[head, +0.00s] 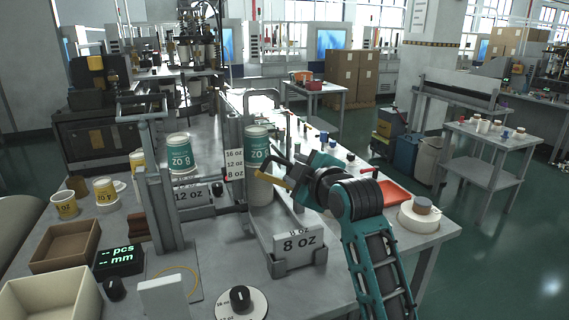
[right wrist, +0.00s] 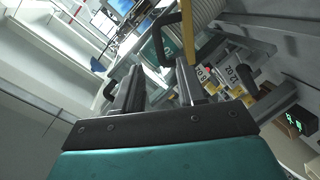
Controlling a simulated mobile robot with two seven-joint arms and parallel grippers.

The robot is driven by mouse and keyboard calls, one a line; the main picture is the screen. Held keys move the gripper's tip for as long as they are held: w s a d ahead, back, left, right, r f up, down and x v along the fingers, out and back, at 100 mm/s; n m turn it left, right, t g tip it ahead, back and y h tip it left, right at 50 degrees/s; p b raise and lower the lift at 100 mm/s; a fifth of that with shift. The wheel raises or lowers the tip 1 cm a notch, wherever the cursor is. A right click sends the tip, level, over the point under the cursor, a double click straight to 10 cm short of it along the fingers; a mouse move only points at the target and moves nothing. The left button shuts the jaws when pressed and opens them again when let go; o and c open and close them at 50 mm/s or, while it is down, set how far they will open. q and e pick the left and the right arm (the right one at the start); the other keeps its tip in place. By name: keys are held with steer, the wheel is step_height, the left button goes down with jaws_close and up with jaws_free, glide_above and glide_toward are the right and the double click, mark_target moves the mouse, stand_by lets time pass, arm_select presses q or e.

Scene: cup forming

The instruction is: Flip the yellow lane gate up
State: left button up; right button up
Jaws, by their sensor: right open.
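The yellow lane gate (head: 296,178) is a short yellow bar with a black handle (head: 276,160), in front of the 8 oz lane. In the right wrist view the yellow bar (right wrist: 189,44) and its black looped handle (right wrist: 164,38) are just beyond the fingertips. My right gripper (head: 302,167) reaches in from the right and overlaps the gate in the head view. In the right wrist view its two fingers (right wrist: 158,88) are apart with nothing clearly held between them. Contact with the handle cannot be told. My left gripper is not in view.
Green-and-white cup stacks stand at the lanes (head: 180,150). An 8 oz sign (head: 299,246) stands in front, and a 12 oz sign (head: 190,196) left. A dial (head: 240,298), a display (head: 119,259) and a red tray (head: 396,192) are on the bench.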

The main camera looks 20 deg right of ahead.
mark_target(283, 162)
steer(key=x, duration=0.7)
steer(key=shift+w, duration=0.2)
jaws_close()
stand_by(0.5)
